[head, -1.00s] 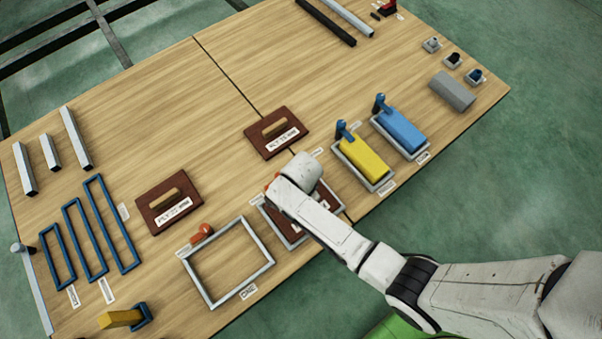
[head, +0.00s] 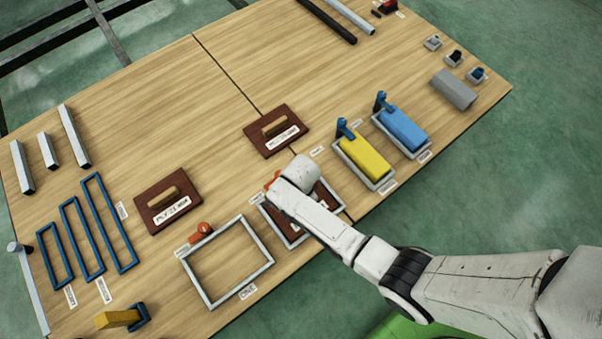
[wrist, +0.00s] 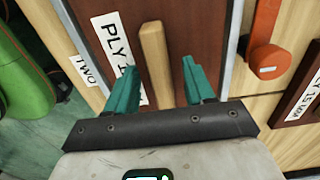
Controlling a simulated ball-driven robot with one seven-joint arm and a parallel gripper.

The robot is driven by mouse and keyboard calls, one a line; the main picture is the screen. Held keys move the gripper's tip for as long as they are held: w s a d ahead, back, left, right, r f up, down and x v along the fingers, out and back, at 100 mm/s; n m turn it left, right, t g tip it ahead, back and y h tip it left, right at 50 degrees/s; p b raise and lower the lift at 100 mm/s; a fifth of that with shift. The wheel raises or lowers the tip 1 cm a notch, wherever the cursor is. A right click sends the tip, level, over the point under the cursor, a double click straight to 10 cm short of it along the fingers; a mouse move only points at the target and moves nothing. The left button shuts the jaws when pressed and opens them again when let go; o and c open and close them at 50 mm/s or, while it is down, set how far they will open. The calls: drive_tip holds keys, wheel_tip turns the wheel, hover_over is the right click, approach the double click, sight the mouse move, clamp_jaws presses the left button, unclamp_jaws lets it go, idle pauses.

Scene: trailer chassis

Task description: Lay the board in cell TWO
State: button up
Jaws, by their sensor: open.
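A dark red-brown board (wrist: 192,25) with a wooden bar handle (wrist: 154,60) and a partly covered PLY label lies inside the grey frame of cell TWO (wrist: 236,45), whose TWO tag shows beside it in the wrist view. My gripper (wrist: 160,68) is open, with its teal fingers on either side of the handle and gaps between them and it. In the head view my arm's end covers much of this board (head: 329,197) and hides the fingers. Whether the board's edges sit fully down in the frame is hard to tell.
The empty frame of cell ONE (head: 264,247) is left of cell TWO. A PLY 15 board (head: 262,134) lies behind, another labelled board (head: 150,198) at left. An orange knob (wrist: 268,72) stands beside cell TWO. Yellow (head: 362,155) and blue (head: 403,130) blocks sit in trays at right.

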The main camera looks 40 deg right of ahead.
wheel_tip(320, 180, up, 12)
drive_tip(key=p, duration=0.3)
drive_tip(key=s+d+r+n, duration=0.4)
drive_tip(key=s+r+n, duration=0.2)
drive_tip(key=s+n, duration=0.2)
drive_tip(key=s+d+r+n+t, duration=0.1)
drive_tip(key=s+d+r+n, duration=0.3)
drive_tip(key=s+r+n, duration=0.2)
drive_tip(key=s+n, duration=0.2)
drive_tip(key=n, duration=0.1)
drive_tip(key=shift+s+r+n, duration=0.3)
drive_tip(key=shift+s+a, duration=0.1)
